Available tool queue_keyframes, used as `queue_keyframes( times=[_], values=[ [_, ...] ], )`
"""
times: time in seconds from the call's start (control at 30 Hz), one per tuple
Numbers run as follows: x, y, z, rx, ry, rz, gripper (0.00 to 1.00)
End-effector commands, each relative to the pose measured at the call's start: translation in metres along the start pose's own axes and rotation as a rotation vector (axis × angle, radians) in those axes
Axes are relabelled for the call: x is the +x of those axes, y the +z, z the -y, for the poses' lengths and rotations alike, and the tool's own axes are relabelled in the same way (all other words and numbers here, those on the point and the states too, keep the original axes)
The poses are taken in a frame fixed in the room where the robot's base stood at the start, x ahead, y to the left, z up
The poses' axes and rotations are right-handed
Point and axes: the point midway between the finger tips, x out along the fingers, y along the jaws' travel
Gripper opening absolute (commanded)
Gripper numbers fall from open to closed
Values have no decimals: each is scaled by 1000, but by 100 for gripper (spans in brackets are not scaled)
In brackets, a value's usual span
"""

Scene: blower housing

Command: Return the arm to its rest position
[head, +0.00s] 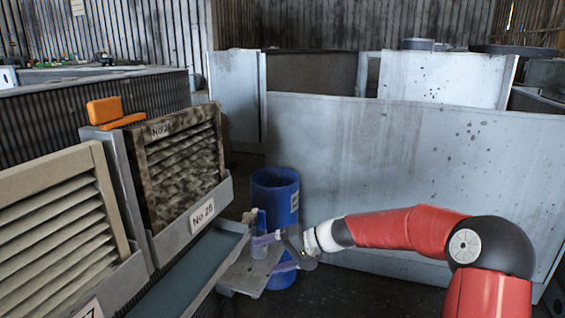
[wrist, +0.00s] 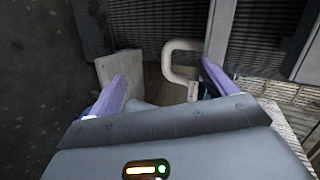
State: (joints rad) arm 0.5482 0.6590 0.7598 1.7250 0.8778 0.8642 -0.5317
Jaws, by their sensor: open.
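My red and white arm (head: 405,228) reaches in from the right in the head view. My gripper (head: 265,254) is at its left end, in front of a blue bin and over a small grey plate (head: 243,272). In the wrist view my gripper (wrist: 165,85) has its two purple fingers wide apart, with nothing clearly held between them. A pale bent handle-like piece (wrist: 180,50) shows beyond and between the fingers; I cannot tell whether it touches them. A small blue item (head: 258,220) stands just behind the gripper in the head view.
The blue bin (head: 275,190) stands close behind my gripper. Louvred filter panels (head: 180,165) in grey holders and a blue-green tray (head: 195,270) are to the left. An orange block (head: 112,111) lies on top. A long grey metal wall (head: 400,160) runs behind my arm.

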Motion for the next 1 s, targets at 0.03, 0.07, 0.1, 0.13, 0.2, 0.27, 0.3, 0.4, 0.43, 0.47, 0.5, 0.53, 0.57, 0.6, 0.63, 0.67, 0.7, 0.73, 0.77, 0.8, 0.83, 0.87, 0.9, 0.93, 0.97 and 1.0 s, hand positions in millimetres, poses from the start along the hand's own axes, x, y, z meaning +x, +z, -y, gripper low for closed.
queue_keyframes(
  times=[0.03, 0.07, 0.1, 0.13, 0.2, 0.27, 0.3, 0.4, 0.43, 0.47, 0.5, 0.53, 0.57, 0.6, 0.63, 0.67, 0.7, 0.73, 0.77, 0.8, 0.83, 0.87, 0.9, 0.93, 0.97, 1.0],
  values=[
    [-2, 18, 3, -33, 85, 24, 84],
    [-3, 28, 4, -49, 133, 37, 84],
    [-8, 41, 4, -69, 200, 51, 84],
    [-12, 50, 4, -82, 250, 58, 84],
    [-24, 72, 4, -114, 363, 70, 84],
    [-38, 90, 6, -140, 454, 71, 84],
    [-48, 102, 7, -154, 513, 67, 84],
    [-76, 131, 10, -187, 649, 45, 84],
    [-85, 140, 12, -196, 687, 36, 84],
    [-94, 148, 13, -204, 723, 24, 84],
    [-107, 160, 15, -215, 767, 7, 84],
    [-116, 169, 16, -221, 800, -9, 84],
    [-126, 178, 17, -228, 830, -25, 84],
    [-138, 190, 19, -235, 866, -48, 84],
    [-147, 199, 19, -239, 892, -65, 84],
    [-156, 208, 20, -244, 914, -82, 84],
    [-166, 218, 20, -248, 940, -106, 84],
    [-174, 226, 20, -252, 955, -123, 84],
    [-180, 233, 20, -253, 969, -138, 84],
    [-188, 242, 19, -257, 985, -158, 84],
    [-194, 248, 19, -259, 996, -173, 84],
    [-198, 254, 18, -260, 1004, -187, 84],
    [-205, 261, 17, -263, 1014, -204, 84],
    [-209, 267, 16, -264, 1021, -217, 84],
    [-213, 272, 15, -266, 1026, -230, 84],
    [-218, 279, 13, -268, 1033, -245, 84]
  ],
)
